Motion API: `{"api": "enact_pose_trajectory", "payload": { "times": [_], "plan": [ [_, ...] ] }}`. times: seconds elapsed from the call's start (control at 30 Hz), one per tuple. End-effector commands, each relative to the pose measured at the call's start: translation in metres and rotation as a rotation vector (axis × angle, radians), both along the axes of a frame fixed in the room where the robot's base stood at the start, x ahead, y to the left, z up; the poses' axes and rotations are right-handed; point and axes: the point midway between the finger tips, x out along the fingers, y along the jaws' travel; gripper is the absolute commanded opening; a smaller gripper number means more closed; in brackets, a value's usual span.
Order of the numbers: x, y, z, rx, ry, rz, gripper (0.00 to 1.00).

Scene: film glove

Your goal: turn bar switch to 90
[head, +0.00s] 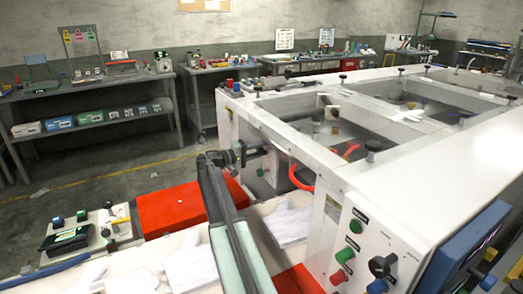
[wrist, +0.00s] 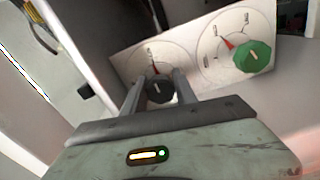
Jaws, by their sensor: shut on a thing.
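In the wrist view, a black bar switch (wrist: 158,89) sits on a white dial plate with printed marks and a small red mark above it. My gripper (wrist: 157,86) has one finger on each side of the switch and is shut on it. A pale line shows on the switch's face, but I cannot read its angle against the scale. In the head view, my gripper (head: 237,153) is at the side of the white machine, and the switch is too small or hidden to make out.
A green knob (wrist: 252,56) with its own dial and red pointer is right of the switch. The white machine (head: 440,180) fills the right side, with a control panel on its front. Red boxes (head: 170,208) and white gloves (head: 190,265) lie below my arm.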

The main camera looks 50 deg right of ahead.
Motion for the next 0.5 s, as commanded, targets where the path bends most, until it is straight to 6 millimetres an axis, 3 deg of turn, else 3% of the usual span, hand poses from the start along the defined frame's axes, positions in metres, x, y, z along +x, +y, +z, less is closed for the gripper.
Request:
{"api": "enact_pose_trajectory", "payload": {
  "times": [0.5],
  "plan": [
    [-0.0007,0.0013,-0.0019,-0.023,-0.086,-0.002,0.0]
  ]
}}
